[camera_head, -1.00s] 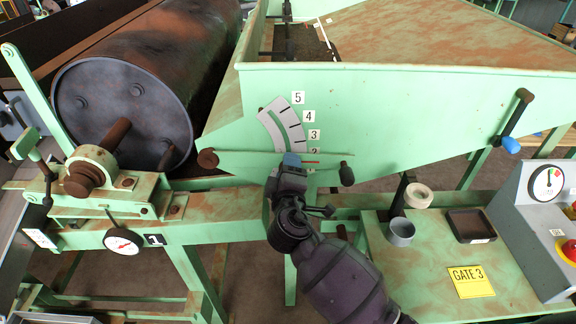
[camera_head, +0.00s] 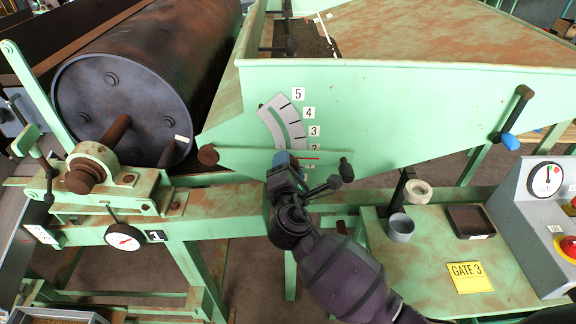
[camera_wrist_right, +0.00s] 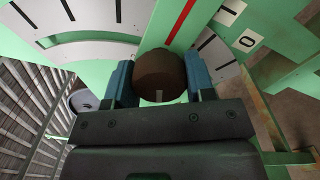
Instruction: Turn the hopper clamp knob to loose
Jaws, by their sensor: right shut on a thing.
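The hopper clamp knob (camera_wrist_right: 160,72) is a dark brown round knob in the right wrist view, in front of the pale scale plate on the green hopper side. My right gripper (camera_wrist_right: 160,82) has its blue fingers on both sides of the knob and is shut on it. A small pale mark shows on the knob's lower rim. In the head view my right gripper (camera_head: 286,160) is at the foot of the numbered scale (camera_head: 284,122) and hides the knob. My left gripper is not in view.
A black ball-ended handle (camera_head: 346,170) is close right of my right gripper. The green hopper (camera_head: 400,110) rises behind. A grey cup (camera_head: 401,228), a pale ring (camera_head: 418,193) and a dark tray (camera_head: 470,223) are on the bench to the right. A large drum (camera_head: 125,110) lies at left.

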